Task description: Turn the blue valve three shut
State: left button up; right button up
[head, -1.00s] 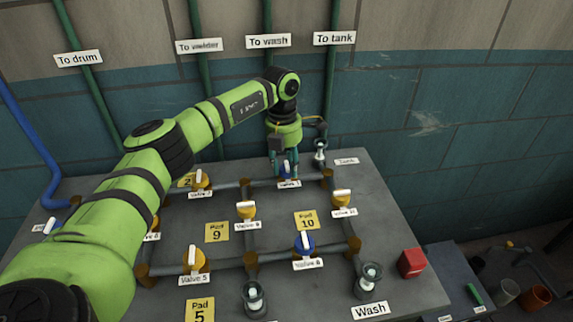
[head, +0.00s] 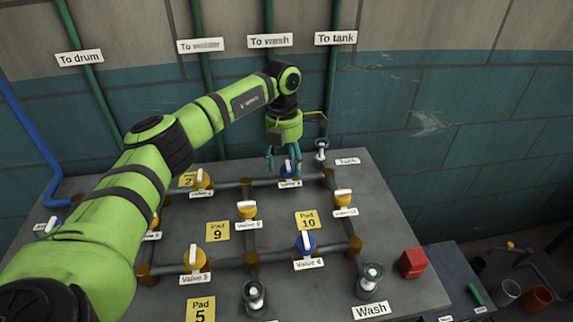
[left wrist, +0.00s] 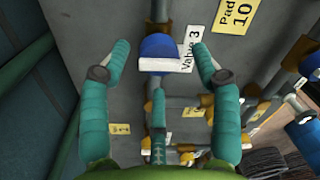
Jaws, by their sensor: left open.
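The blue valve 3 (head: 287,172) is on the back pipe of the grey table, partly hidden by my left gripper in the head view. In the left wrist view it shows as a blue knob (left wrist: 160,44) with a white bar handle (left wrist: 160,65), beside a label reading "Valve 3". The handle lies across the pipe. My left gripper (head: 285,158) is over the valve with its teal fingers open. In the left wrist view two fingers stand apart on either side of the valve, and a third is below it. No clear contact shows. My right gripper is not in view.
Glass fittings (head: 370,280) stand at the front edge. A red block (head: 413,264) is at the right.

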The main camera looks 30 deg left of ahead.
aim_at(284, 166)
pick_arm(q)
notch_tip(284, 166, up, 10)
jog(key=shift+a+r, duration=0.25)
jog(key=shift+a, duration=0.15)
jog(key=shift+w, duration=0.1)
